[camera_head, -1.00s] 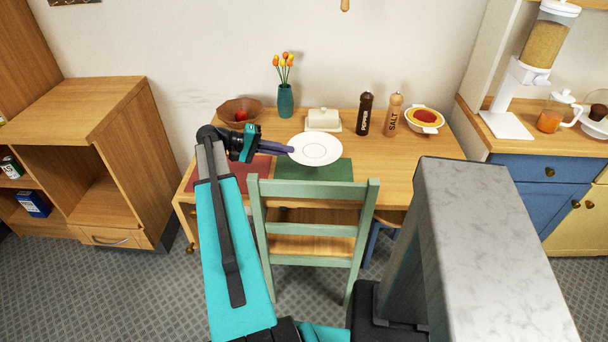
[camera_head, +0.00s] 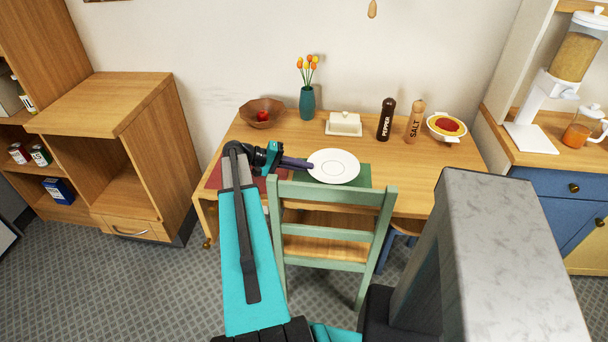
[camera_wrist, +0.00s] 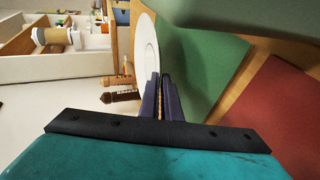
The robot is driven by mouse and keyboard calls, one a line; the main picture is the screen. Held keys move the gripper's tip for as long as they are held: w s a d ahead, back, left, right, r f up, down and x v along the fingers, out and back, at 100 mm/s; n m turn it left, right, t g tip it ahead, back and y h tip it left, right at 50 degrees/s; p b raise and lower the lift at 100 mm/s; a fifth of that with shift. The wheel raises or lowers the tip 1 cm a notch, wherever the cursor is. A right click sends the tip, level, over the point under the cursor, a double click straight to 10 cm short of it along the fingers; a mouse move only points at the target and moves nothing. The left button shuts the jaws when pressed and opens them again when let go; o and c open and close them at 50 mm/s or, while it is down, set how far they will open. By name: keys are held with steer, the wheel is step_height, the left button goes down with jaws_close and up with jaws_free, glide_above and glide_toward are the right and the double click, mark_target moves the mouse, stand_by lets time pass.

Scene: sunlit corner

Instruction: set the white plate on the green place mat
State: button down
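The white plate (camera_head: 334,164) lies level over the green place mat (camera_head: 360,177) on the wooden table. The mat shows at the plate's right and front. My gripper (camera_head: 309,166) comes in from the left, its fingers closed on the plate's left rim. In the wrist view, the fingers (camera_wrist: 160,98) are close together at the rim of the plate (camera_wrist: 148,45), with the green mat (camera_wrist: 205,60) beside it. I cannot tell whether the plate touches the mat.
A green chair (camera_head: 335,195) stands in front of the table. A red mat (camera_head: 222,178) lies at left. Behind are a bowl (camera_head: 262,112), a vase (camera_head: 307,104), a butter dish (camera_head: 344,124), a pepper mill (camera_head: 386,120), a salt mill (camera_head: 415,122) and a pie dish (camera_head: 446,128).

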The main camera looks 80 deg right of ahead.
steer(key=shift+f+p, duration=0.4)
steer(key=shift+f, duration=1.4)
steer(key=shift+f, duration=0.15)
steer(key=c, duration=2.3)
jaws_free()
steer(key=shift+r, duration=0.2)
